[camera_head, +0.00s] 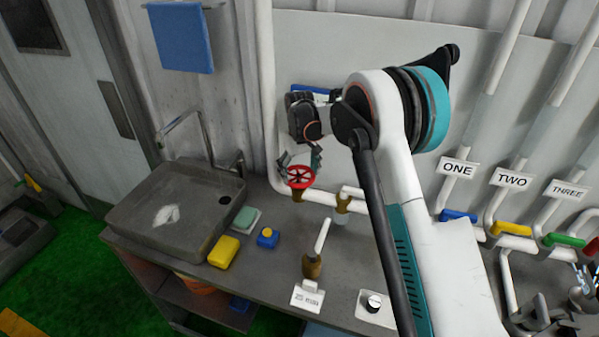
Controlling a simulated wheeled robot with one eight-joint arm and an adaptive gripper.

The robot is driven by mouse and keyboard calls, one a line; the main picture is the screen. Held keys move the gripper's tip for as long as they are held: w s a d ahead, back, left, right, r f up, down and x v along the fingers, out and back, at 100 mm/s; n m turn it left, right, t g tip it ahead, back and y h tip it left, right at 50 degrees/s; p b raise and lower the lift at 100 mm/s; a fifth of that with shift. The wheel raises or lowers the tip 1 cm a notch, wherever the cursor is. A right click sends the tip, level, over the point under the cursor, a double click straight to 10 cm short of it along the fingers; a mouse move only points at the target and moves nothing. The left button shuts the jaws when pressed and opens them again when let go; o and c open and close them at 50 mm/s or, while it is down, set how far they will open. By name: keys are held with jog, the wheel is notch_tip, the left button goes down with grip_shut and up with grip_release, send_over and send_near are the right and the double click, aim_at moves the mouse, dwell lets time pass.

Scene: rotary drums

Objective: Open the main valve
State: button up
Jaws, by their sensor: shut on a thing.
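The red round valve wheel (300,177) sits on a brass stem on the white pipe at the back of the counter. I take it for the main valve, though no label shows on it. My gripper (299,164) reaches down to the wheel from above and is shut on it, with fingers at its left and right rim. The arm comes in from the right and hides part of the wall behind.
A grey sink (175,212) stands left of the wheel. A yellow sponge (223,252) and a blue item (267,238) lie in front. A white lever on a brass fitting (313,266) stands nearer. Pipes with blue (458,216), yellow (510,229) and green handles are at right.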

jog(key=shift+o, duration=0.2)
jog(key=shift+s+f+n, duration=0.1)
jog(key=shift+f+n, duration=0.2)
jog(key=shift+f, duration=0.05)
jog(key=shift+d+n+b, duration=0.1)
jog(key=shift+n+b, duration=0.8)
jog(key=shift+n, duration=0.3)
jog(key=n+b, duration=0.2)
jog(key=n, duration=0.3)
jog(key=shift+d, duration=0.1)
jog(key=n, duration=0.3)
jog(key=n+b, duration=0.1)
jog(key=n, duration=0.1)
jog(key=shift+w+n, duration=0.2)
jog(key=shift+n, duration=0.2)
jog(key=n+b, duration=0.1)
jog(key=n, duration=0.3)
jog(key=shift+w, duration=0.1)
jog(key=shift+n, duration=0.4)
jog(key=o, duration=0.8)
jog(key=shift+o, duration=0.7)
jog(key=shift+w+a, duration=0.2)
